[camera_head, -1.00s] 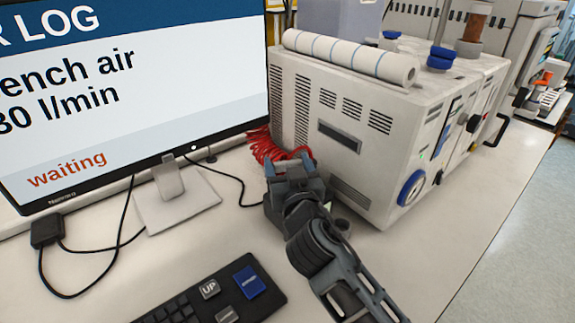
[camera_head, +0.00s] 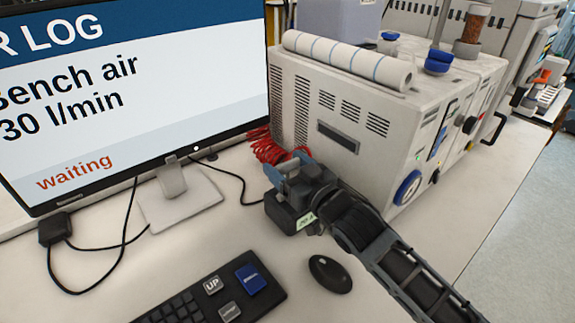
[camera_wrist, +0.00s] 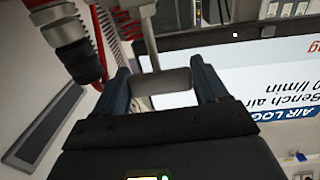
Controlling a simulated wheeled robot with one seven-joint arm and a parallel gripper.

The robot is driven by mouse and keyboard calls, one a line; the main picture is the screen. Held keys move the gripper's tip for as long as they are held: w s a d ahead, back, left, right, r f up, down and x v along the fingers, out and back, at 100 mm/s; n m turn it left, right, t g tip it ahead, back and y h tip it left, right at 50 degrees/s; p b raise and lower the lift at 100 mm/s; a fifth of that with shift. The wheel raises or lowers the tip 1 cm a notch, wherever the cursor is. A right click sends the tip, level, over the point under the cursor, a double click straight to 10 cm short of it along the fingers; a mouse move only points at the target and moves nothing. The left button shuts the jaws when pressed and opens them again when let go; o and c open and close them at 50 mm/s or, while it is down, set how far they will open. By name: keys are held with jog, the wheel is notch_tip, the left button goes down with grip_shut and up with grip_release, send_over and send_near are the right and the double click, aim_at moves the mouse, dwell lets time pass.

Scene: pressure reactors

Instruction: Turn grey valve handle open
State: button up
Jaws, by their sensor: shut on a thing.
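The grey valve handle (camera_wrist: 168,83) is a short bar between my two fingers in the wrist view, on a light grey stem (camera_wrist: 140,38). My gripper (camera_head: 289,172) is shut on this handle, beside the left end of the white machine. A dark ribbed fitting (camera_wrist: 72,50) with red hose stands to the left of the stem in the wrist view. In the head view my gripper and wrist hide most of the valve, and the red coiled hose (camera_head: 265,147) shows just behind them. How far the handle is turned is hard to tell.
The white machine (camera_head: 340,135) stands close on the right, with a paper roll (camera_head: 345,58) on top. The monitor (camera_head: 130,90) reads "Bench air 30 l/min" and "waiting". A keyboard (camera_head: 185,308) and mouse (camera_head: 330,274) lie in front. Bare bench lies around the mouse.

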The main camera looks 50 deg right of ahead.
aim_at(290, 169)
jog(key=shift+f+n+y, duration=0.1)
jog(key=shift+n+y, duration=0.3)
jog(key=shift+y, duration=0.2)
jog(key=o, duration=1)
jog(key=shift+c, duration=0.2)
jog(key=shift+s, duration=0.1)
jog(key=b+v, duration=0.2)
jog(key=v, duration=0.4)
jog(key=shift+s+f, duration=0.15)
jog(key=shift+s, duration=0.05)
jog(key=shift+s+a, duration=0.25)
jog(key=shift+s, duration=0.35)
